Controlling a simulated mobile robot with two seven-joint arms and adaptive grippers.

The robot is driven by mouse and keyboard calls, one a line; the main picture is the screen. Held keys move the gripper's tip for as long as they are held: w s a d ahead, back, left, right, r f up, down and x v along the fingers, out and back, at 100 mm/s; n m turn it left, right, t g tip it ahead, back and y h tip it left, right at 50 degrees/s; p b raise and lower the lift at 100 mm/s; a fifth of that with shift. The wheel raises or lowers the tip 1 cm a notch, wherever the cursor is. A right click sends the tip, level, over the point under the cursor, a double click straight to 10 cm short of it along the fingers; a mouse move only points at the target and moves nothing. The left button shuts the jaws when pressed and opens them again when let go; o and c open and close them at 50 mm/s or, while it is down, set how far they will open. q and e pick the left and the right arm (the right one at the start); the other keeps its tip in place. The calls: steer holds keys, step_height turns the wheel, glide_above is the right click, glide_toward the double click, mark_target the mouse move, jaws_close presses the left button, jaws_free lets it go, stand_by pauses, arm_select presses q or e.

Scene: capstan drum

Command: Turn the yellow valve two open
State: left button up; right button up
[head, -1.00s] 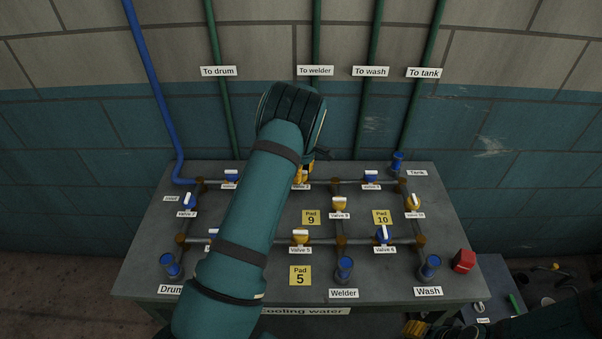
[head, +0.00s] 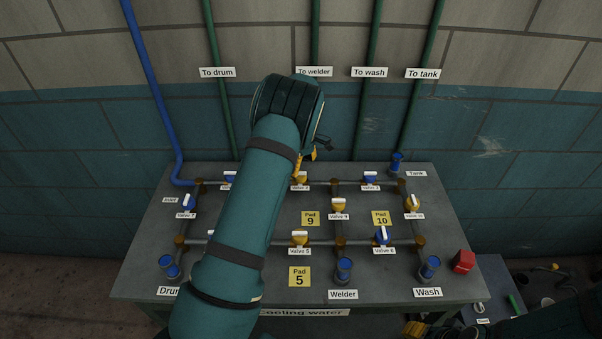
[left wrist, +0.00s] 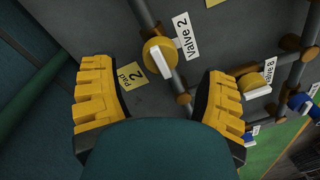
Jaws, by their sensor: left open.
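Yellow valve two (head: 301,178) sits on the rear pipe of the grey bench, partly beside my left arm. It is a round yellow body with a white handle. In the left wrist view, valve two (left wrist: 157,50) and its "Valve 2" label show ahead of my fingers, towards the gap between them. My left gripper (left wrist: 160,85) is open and empty, apart from the valve. In the head view my left gripper (head: 305,159) is mostly hidden behind its own wrist, above the valve. My right gripper (head: 415,328) shows only partly at the bottom edge.
Other yellow valves (head: 300,238) and blue valves (head: 382,236) stand along the pipes. Yellow pad signs (head: 310,218) lie between them. The tiled wall with green pipes (head: 371,110) is close behind.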

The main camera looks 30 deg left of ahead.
mark_target(303, 172)
arm_select(q)
step_height(303, 172, up, 8)
steer(key=shift+w, duration=0.3)
stand_by(0.5)
